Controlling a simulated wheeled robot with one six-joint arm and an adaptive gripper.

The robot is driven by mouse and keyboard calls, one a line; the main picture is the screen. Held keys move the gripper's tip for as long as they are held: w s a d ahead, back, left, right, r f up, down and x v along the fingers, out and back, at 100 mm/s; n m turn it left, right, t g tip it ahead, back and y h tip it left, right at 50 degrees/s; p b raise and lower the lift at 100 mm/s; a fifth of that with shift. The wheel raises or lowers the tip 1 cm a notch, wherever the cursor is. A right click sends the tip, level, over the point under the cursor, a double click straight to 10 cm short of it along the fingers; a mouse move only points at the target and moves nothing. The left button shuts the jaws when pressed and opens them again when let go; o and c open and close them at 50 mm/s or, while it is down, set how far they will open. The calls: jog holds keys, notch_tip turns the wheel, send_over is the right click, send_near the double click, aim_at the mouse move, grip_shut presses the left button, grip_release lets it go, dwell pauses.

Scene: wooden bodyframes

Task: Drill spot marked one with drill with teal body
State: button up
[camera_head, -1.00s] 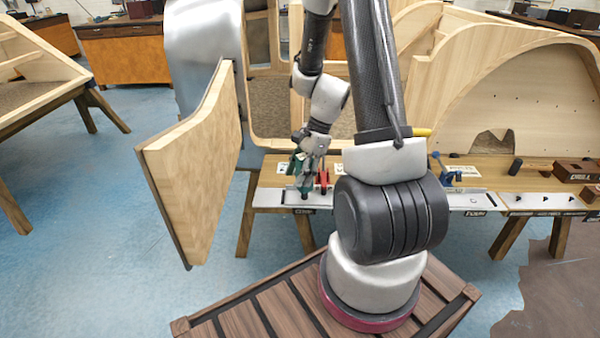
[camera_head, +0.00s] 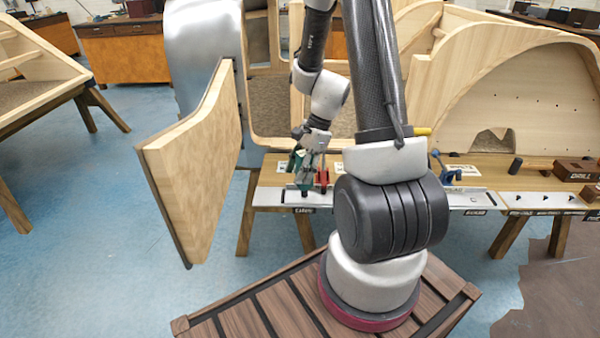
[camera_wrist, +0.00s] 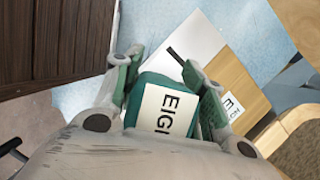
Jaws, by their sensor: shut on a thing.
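My gripper (camera_wrist: 160,90) is shut on the teal drill (camera_wrist: 157,84), whose body sits between the two green-padded fingers in the wrist view. A white label reading "EIG…" is on its top, and the rest of the word is cut off by my gripper. A thin dark rod (camera_wrist: 175,55) shows beyond the body. In the head view my gripper (camera_head: 304,160) and the teal drill (camera_head: 303,180) are low over the left part of the bench's metal strip. I cannot tell whether the drill touches the strip. I cannot make out a spot marked one.
A red tool (camera_head: 322,177) stands close right of the drill. A blue tool (camera_head: 444,170) stands further right on the bench (camera_head: 520,178). A wooden panel (camera_head: 195,165) juts out at left. Wooden bodyframes rise behind. Blue floor is open at left.

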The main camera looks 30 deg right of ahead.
aim_at(298, 154)
jog(key=shift+r, duration=1.05)
jog(key=shift+r, duration=0.15)
jog(key=shift+r, duration=2.5)
